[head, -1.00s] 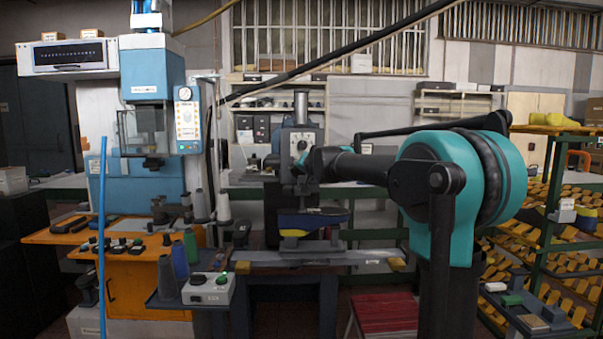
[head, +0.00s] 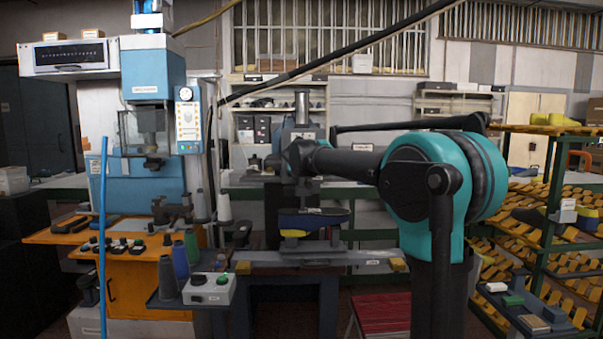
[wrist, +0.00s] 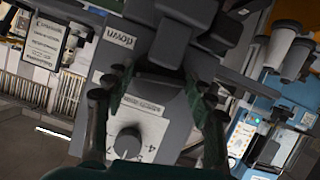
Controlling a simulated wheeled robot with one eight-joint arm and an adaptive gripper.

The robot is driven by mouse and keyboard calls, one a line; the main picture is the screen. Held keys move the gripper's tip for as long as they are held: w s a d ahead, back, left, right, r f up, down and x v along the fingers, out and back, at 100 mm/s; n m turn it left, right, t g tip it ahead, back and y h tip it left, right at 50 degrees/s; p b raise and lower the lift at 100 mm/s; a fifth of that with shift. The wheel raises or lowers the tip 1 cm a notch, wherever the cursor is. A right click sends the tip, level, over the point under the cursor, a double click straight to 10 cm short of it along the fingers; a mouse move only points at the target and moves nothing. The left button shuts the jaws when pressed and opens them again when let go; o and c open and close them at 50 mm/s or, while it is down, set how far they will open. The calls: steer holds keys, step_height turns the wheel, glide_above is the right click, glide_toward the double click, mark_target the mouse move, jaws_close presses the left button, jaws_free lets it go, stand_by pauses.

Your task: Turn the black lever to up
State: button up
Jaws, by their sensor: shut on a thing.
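My gripper (wrist: 158,80) is at the front of the grey machine (wrist: 142,128). Its two dark fingers are closed on the black lever (wrist: 160,88), which shows as a dark bar between the fingertips in the wrist view. A label reading "down" (wrist: 119,37) appears upside down just beyond the fingertips. A round dial (wrist: 127,142) with numbers lies on the panel between the fingers. In the head view my gripper (head: 298,160) is small in front of the machine's column, and my arm hides the lever there.
A control box with a green button (head: 209,290) and several thread cones (head: 180,260) stand to the left. A red stool (head: 382,315) and a green rack (head: 545,210) are to the right.

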steer(key=n+h, duration=0.2)
steer(key=n, duration=0.1)
steer(key=shift+a, duration=0.1)
steer(key=shift+n, duration=0.4)
stand_by(0.4)
steer(key=o, duration=1.2)
steer(key=shift+c, duration=0.2)
steer(key=v, duration=1.2)
steer(key=shift+f, duration=0.3)
steer(key=shift+a, duration=0.15)
